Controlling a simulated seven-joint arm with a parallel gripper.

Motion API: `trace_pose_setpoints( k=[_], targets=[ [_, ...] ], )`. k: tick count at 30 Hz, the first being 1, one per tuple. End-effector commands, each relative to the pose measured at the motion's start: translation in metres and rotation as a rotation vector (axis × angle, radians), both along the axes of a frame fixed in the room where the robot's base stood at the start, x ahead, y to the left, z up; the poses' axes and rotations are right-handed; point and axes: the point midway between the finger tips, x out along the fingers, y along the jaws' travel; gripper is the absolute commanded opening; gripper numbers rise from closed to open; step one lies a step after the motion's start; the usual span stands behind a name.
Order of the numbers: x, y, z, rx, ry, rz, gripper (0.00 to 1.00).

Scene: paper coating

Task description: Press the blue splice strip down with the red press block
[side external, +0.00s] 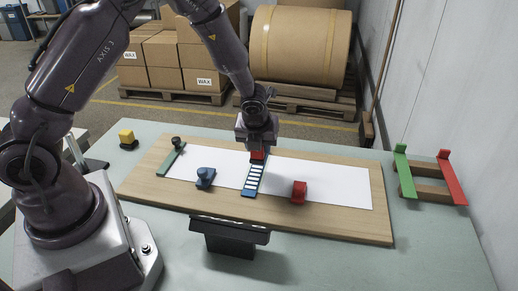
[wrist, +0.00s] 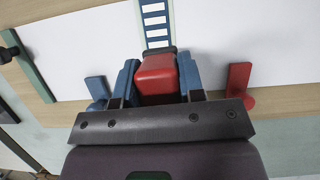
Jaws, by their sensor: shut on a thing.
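My gripper (side external: 257,148) is shut on the red press block (side external: 258,155), which also shows between the two blue fingers in the wrist view (wrist: 157,78). The blue splice strip (side external: 249,193), marked with a row of white rectangles, lies across the white paper. In the wrist view the strip (wrist: 155,22) runs away from the block, in line with it. In the side view the block is at the strip's far end, and its underside is hidden. I cannot tell whether block and strip touch.
A red clamp-like piece (side external: 299,191) and a blue one (side external: 205,177) stand on the board's near side, flanking the strip. A green bar with a dark knob (side external: 172,160) lies at the paper's left. A yellow-topped piece (side external: 126,137) and a green-and-red rack (side external: 432,178) stand off the board (side external: 350,230).

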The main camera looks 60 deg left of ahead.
Motion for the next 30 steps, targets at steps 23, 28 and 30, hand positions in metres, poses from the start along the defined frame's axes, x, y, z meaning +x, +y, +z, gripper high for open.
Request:
trace_pose_setpoints(
  k=[23, 28, 30],
  targets=[
    [0.000, 0.000, 0.032, 0.001, -0.001, 0.000, 0.14],
    [0.000, 0.000, 0.031, 0.001, -0.001, 0.000, 0.14],
    [0.000, 0.000, 0.031, 0.001, -0.001, 0.000, 0.14]
  ],
)
